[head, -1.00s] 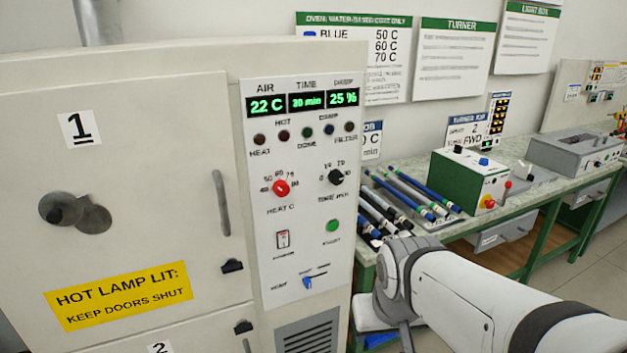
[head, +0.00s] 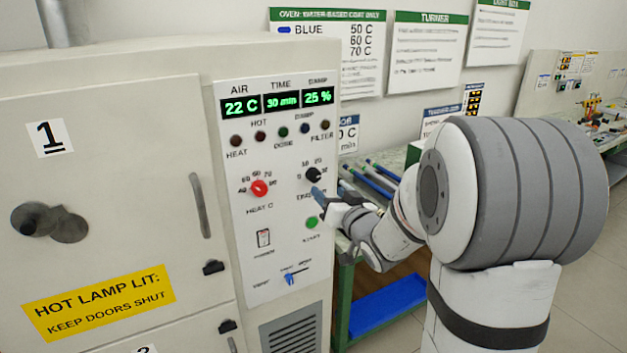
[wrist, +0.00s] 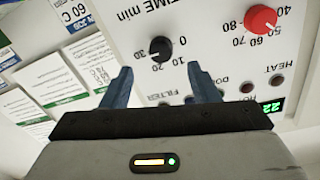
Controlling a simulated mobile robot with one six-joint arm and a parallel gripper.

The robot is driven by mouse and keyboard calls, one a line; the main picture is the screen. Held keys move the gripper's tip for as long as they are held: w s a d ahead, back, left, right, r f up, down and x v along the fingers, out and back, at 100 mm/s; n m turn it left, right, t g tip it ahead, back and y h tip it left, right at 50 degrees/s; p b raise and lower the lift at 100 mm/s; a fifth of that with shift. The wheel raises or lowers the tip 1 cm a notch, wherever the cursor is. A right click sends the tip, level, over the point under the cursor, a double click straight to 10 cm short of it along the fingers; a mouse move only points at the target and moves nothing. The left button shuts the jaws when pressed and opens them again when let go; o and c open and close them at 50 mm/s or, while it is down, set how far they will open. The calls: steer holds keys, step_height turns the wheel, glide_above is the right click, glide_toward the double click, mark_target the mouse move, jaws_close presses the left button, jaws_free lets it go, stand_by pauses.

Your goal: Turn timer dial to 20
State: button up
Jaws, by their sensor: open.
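The black timer dial (head: 313,174) is on the oven's white control panel, right of the red heat dial (head: 259,188). The green TIME display (head: 281,102) reads 30 min. In the wrist view the timer dial (wrist: 161,49) appears upside down among the marks 0, 10, 20 and 30. Its pointer is too small to read surely. My gripper (head: 320,192) is at the panel, just below the dial in the head view. In the wrist view the blue fingers of my gripper (wrist: 158,70) are open and empty, with the dial showing between and beyond their tips, seemingly untouched.
The oven door handle (head: 201,205) stands out at the left. Behind my arm, a bench holds several rods (head: 372,184). A blue tray (head: 385,305) is below it.

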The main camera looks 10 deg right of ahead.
mark_target(315, 179)
steer(key=p+x, duration=0.1)
steer(key=x, duration=0.6)
steer(key=shift+w+a, duration=0.15)
steer(key=shift+w, duration=0.15)
steer(key=shift+c, duration=0.5)
steer(key=c, duration=0.9)
